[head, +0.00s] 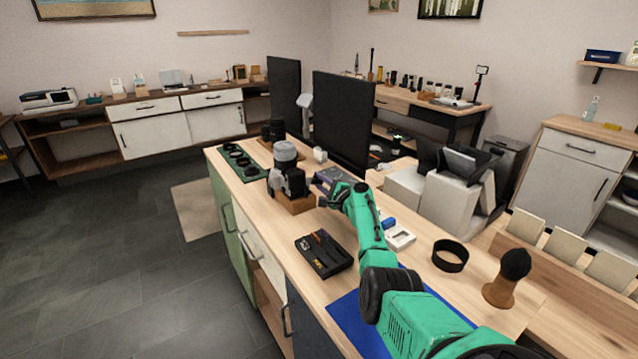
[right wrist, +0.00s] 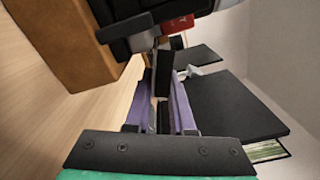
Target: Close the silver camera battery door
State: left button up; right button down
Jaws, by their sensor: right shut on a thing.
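The silver and black camera (head: 288,180) sits on a wooden block (head: 296,204) on the long table. In the right wrist view the dark camera body (right wrist: 140,22) fills the top, close ahead of the fingers, above the brown block (right wrist: 62,42). My right gripper (head: 326,200) is beside the camera's right side. In the wrist view its two purple-sided fingers (right wrist: 164,90) are close together on a thin black flap (right wrist: 164,72), which seems to be the battery door and sticks out from the camera. A red part (right wrist: 177,25) shows beside it. My left gripper is not in view.
A black tray with small items (head: 323,254) lies in front of the camera. A green mat with round filters (head: 248,176) is behind left. A dark monitor (head: 343,120) stands behind. A black ring (head: 450,256) and a brush (head: 505,280) stand at right, near a blue mat (head: 350,312).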

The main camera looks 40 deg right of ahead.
jog(key=n+b, duration=0.1)
jog(key=n, duration=0.1)
jog(key=r+n+b, duration=0.1)
jog(key=n, duration=0.1)
jog(key=shift+r+b, duration=0.1)
jog(key=shift+b, duration=0.3)
jog(key=shift+r+n+b, duration=0.6)
jog(key=shift+n+b, duration=0.1)
jog(key=shift+n, duration=0.6)
jog(key=c, duration=0.8)
grip_release()
jog(key=shift+o, duration=0.2)
jog(key=shift+a, duration=0.1)
